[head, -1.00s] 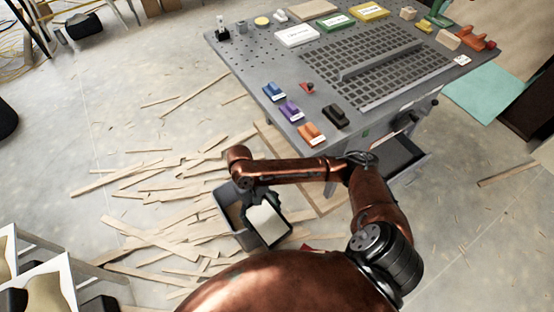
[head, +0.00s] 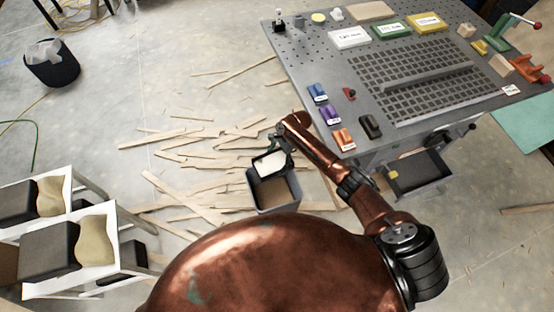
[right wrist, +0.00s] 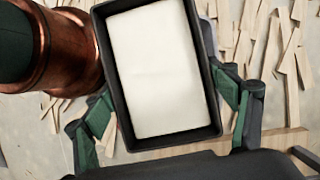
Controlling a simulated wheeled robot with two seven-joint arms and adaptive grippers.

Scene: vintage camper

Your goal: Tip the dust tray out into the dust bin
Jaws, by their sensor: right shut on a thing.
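The dust tray (head: 270,164) is a small black-rimmed tray with a flat cream surface inside. My right gripper (head: 281,147) is shut on it and holds it at the far side of a grey open-topped box with a brown inside (head: 274,207), which looks like the dust bin. The tray overlaps the box's far edge in the head view; I cannot tell the height between them. In the right wrist view the tray (right wrist: 163,68) fills the middle, with dark and green fingers (right wrist: 165,115) on both sides. The cream surface faces the camera. My left gripper is out of view.
Loose wood strips (head: 180,190) cover the floor around the box. A grey workbench (head: 300,60) with blocks and a grid stands at right, with an open drawer (head: 418,180) below it. White stools (head: 60,235) stand at left. A round black bin with crumpled contents (head: 52,65) is farther back.

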